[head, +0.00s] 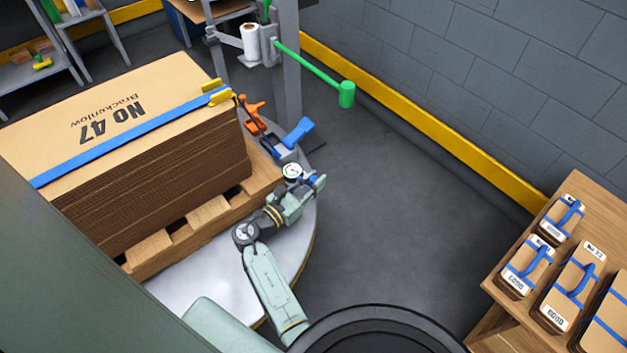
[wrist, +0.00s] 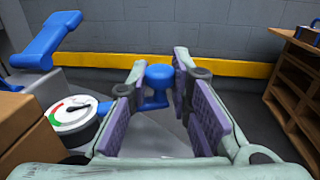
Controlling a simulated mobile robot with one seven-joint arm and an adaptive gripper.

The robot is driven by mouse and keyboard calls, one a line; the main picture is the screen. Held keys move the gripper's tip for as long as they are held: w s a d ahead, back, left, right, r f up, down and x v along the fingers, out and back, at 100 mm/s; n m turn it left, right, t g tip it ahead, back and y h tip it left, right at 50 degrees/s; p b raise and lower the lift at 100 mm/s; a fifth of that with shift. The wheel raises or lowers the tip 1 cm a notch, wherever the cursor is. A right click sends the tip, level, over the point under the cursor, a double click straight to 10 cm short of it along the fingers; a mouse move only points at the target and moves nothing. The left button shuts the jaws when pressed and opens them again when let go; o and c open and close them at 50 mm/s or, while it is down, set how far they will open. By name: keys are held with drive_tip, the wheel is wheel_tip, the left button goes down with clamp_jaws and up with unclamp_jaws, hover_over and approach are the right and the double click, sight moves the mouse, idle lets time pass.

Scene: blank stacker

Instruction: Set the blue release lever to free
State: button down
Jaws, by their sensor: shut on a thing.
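My gripper (head: 312,187) is at the near right side of the strap tensioner, beside its round dial. In the wrist view, its two purple-padded fingers (wrist: 160,68) stand on either side of a round blue knob on a short blue lever (wrist: 158,80), shut on it. In the head view, that blue part is mostly hidden by my gripper. A larger blue paddle handle (head: 298,131) rises behind the dial; it also shows at the upper left in the wrist view (wrist: 48,40). The white dial gauge (head: 292,172) has a coloured scale, also seen in the wrist view (wrist: 72,113).
A strapped stack of cardboard blanks (head: 150,110) stands on a wooden pallet (head: 205,215) to the left. An orange handle (head: 253,115) and a grey post with a green arm (head: 315,70) stand behind. A wooden bench (head: 510,260) with blue-strapped bundles is at right. The floor between is clear.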

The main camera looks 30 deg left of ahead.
drive_tip(key=c, duration=1.4)
unclamp_jaws()
drive_tip(key=shift+c, duration=0.2)
drive_tip(key=shift+s, duration=0.15)
drive_tip(key=s, duration=0.4)
drive_tip(key=s+a, duration=0.1)
drive_tip(key=s, duration=0.2)
drive_tip(key=s+a, duration=0.1)
drive_tip(key=s, duration=0.3)
drive_tip(key=shift+s+a, duration=0.2)
drive_tip(key=shift+s, duration=0.1)
